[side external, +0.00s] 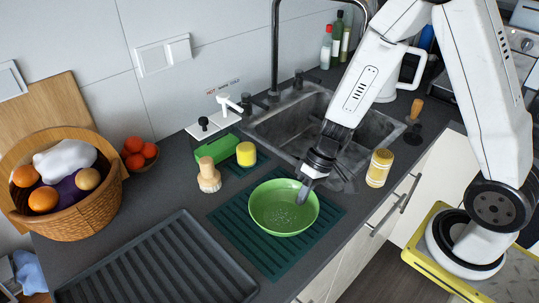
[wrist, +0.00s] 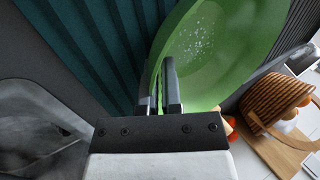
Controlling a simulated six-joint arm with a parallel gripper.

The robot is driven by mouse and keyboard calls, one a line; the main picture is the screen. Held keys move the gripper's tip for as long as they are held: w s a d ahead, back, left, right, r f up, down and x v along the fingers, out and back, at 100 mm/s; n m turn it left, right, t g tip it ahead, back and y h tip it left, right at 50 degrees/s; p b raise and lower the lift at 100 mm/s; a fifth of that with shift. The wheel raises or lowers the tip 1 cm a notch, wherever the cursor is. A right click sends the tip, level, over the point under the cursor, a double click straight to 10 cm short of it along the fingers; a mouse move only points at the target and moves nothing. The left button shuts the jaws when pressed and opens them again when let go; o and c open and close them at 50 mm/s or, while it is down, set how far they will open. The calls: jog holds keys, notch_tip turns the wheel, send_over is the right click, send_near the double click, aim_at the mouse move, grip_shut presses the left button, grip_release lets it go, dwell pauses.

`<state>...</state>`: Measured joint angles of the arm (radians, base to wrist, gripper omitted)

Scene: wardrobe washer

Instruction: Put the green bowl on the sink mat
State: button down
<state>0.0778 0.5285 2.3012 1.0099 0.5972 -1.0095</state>
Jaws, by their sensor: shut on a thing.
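The green bowl (side external: 284,207) is at the dark green ribbed sink mat (side external: 240,226) on the counter in the side view. The bowl looks upright and roughly level. I cannot tell for sure whether its base touches the mat. My gripper (side external: 305,190) is at the bowl's right rim, with its fingers shut on that rim. In the wrist view, the two fingers of my gripper (wrist: 163,90) pinch the wall of the green bowl (wrist: 200,65), and the ribbed mat (wrist: 95,50) shows beyond it to the left.
The sink (side external: 290,125) lies behind the mat. A black drying tray (side external: 160,265) lies front left. A fruit basket (side external: 85,215) is at the left.

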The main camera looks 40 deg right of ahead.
jog(key=shift+f, duration=0.3)
dwell(0.5)
jog(key=c, duration=0.7)
grip_release()
jog(key=shift+c, duration=0.2)
jog(key=shift+r, duration=0.1)
jog(key=v, duration=0.7)
jog(key=shift+d+r, duration=0.25)
jog(key=shift+s+d+r+t+h, duration=0.4)
jog(key=shift+s+h, duration=0.2)
jog(key=shift+h, duration=0.35)
jog(key=shift+s+d+r+t+h, duration=0.35)
jog(key=shift+s+r+t+h, duration=0.15)
jog(key=shift+h, duration=0.4)
jog(key=shift+s+d+r+t+h, duration=0.35)
jog(key=shift+s+h, duration=0.3)
jog(key=shift+h, duration=0.3)
